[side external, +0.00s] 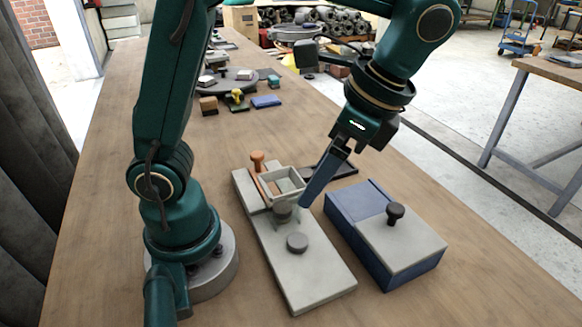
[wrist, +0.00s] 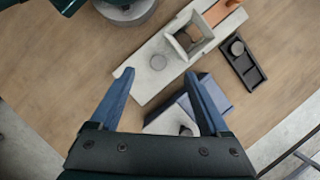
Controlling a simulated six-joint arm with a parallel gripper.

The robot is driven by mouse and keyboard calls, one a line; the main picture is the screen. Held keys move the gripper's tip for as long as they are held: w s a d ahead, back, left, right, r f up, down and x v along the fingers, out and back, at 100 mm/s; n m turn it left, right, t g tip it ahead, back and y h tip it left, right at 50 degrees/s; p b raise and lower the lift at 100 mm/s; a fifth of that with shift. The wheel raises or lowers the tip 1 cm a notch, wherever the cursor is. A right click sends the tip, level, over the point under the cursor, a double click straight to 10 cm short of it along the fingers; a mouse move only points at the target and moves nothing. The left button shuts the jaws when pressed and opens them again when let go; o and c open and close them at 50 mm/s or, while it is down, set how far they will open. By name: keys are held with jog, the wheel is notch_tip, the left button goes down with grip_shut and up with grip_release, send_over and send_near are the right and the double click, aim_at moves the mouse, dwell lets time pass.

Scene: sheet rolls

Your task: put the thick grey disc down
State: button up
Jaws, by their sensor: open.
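A grey disc (side external: 297,242) lies flat on the pale grey board (side external: 312,280); it also shows in the wrist view (wrist: 158,62). My gripper (side external: 304,205) is open and empty, pointing down above the board. In the wrist view its two blue fingers (wrist: 159,74) are spread, with the disc showing between and just beyond their tips. A darker grey round piece (side external: 283,210) stands by the square frame (side external: 272,190), close to my fingertips in the side view. I cannot make it out in the wrist view.
A blue box (side external: 365,240) with a black-knobbed grey lid stands right of the board. A black tray (wrist: 252,75) holds a round grey piece (wrist: 237,47). An orange handle (side external: 257,160) rises at the board's far end. Bare tabletop lies in front.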

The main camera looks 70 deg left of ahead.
send_over(300, 240)
jog(key=w+d, duration=0.2)
jog(key=f, duration=0.8)
jog(key=shift+s+a+f, duration=0.1)
jog(key=shift+s+f, duration=0.1)
jog(key=shift+f, duration=0.05)
jog(key=shift+x, duration=2.55)
jog(key=shift+w, duration=0.1)
grip_shut()
